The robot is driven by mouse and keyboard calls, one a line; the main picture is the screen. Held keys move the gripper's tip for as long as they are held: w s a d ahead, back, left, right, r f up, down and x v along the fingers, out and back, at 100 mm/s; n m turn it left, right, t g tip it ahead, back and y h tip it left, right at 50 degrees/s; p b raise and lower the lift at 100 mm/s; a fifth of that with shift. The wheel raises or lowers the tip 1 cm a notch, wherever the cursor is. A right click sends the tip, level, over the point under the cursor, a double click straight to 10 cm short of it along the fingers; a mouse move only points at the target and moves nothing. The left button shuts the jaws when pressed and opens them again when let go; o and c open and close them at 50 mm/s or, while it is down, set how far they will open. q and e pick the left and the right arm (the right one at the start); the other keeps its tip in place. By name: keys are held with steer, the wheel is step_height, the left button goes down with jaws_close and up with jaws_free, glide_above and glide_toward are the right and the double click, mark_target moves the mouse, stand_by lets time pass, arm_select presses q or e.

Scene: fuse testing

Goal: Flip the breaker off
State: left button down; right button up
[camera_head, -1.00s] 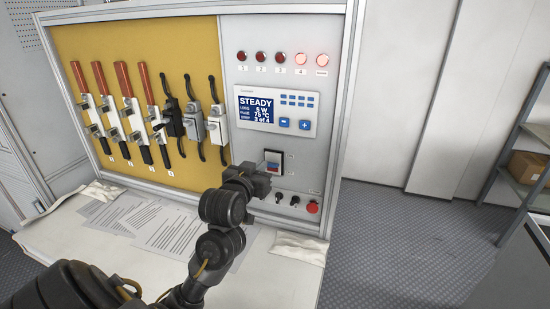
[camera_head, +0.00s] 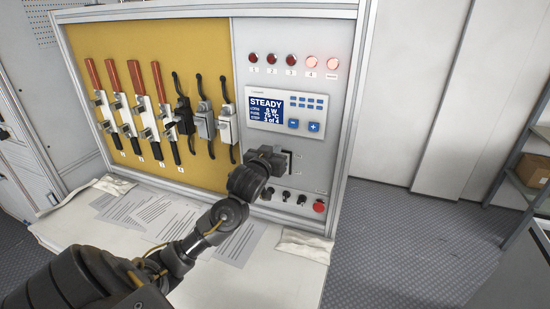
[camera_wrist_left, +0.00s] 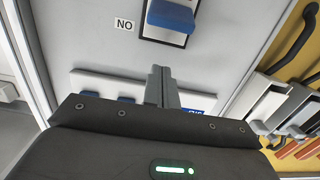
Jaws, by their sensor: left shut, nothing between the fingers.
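The breaker is on the grey panel below the display. In the head view my left gripper (camera_head: 278,156) covers most of it, and only part of its dark frame (camera_head: 289,163) shows. In the left wrist view the breaker's blue rocker (camera_wrist_left: 172,15) sits in a dark frame at the top, next to an upside-down ON label (camera_wrist_left: 124,25). The shut, empty fingers of my left gripper (camera_wrist_left: 160,72) show below it in that picture, apart from the rocker in the image. I cannot tell whether they touch the panel. My right gripper is not in view.
The display (camera_head: 285,110) reads STEADY, with lamps 4 and 5 lit above it. Knobs and a red button (camera_head: 319,206) are below the breaker. Papers lie on the white bench (camera_head: 110,245).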

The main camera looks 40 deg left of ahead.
arm_select(q)
steer(key=shift+x, duration=0.95)
steer(key=f, duration=0.1)
steer(key=s+f, duration=0.1)
steer(key=d+f+p, duration=0.1)
steer(key=shift+s+f, duration=0.3)
steer(key=shift+s, duration=0.1)
